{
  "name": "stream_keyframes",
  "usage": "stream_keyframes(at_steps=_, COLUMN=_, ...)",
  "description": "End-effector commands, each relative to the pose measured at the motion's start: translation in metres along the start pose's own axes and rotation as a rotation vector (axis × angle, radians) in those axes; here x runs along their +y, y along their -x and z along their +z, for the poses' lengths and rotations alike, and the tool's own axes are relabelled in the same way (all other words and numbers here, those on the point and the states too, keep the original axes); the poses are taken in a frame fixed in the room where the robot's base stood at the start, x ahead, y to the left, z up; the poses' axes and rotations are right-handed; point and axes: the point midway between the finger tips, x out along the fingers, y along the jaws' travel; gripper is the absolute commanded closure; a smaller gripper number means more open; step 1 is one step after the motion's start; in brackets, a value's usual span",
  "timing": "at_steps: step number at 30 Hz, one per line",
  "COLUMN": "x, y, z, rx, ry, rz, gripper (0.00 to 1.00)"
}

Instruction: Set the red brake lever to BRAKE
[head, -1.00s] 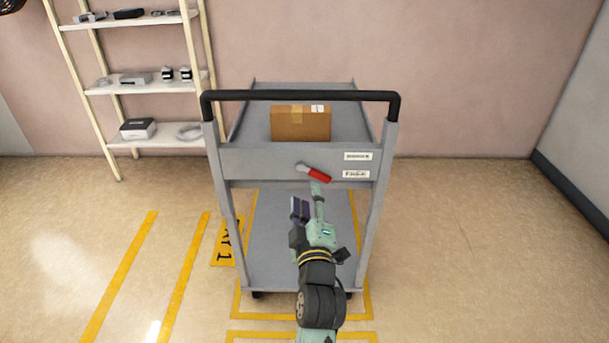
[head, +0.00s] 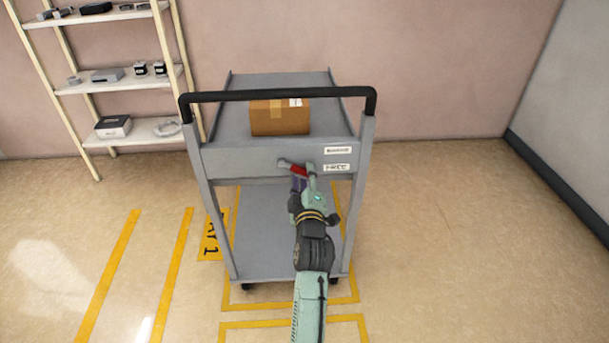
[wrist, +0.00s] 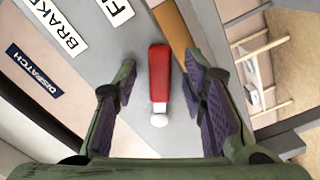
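The red brake lever (head: 298,170) is on the front panel of the grey cart (head: 235,160). Its silver pivot end is at the left, and its red grip points right and slightly down, towards the lower of two white labels. In the wrist view the red lever (wrist: 159,75) lies between the two fingers of my gripper (wrist: 160,88), with a gap on each side. My gripper (head: 304,183) is open at the lever and hides part of it in the head view. A BRAKE label (wrist: 60,28) and a partly cut-off label starting with F (wrist: 116,10) show.
A cardboard box (head: 280,120) sits on the cart's top deck. A black handle bar (head: 277,96) runs above the panel. A shelf rack (head: 110,80) stands at the left. The floor to the right is clear.

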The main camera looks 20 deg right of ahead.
Motion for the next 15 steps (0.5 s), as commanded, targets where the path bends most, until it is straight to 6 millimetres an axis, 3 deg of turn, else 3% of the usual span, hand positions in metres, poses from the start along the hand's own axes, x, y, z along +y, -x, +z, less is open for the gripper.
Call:
stream_keyframes(at_steps=7, x=0.0000, y=-0.0010, z=0.0001, rx=0.000, ry=0.000, rz=0.001, gripper=0.62)
stream_keyframes(at_steps=15, x=0.0000, y=-0.0008, z=0.0000, rx=0.000, ry=0.000, rz=0.001, gripper=0.79)
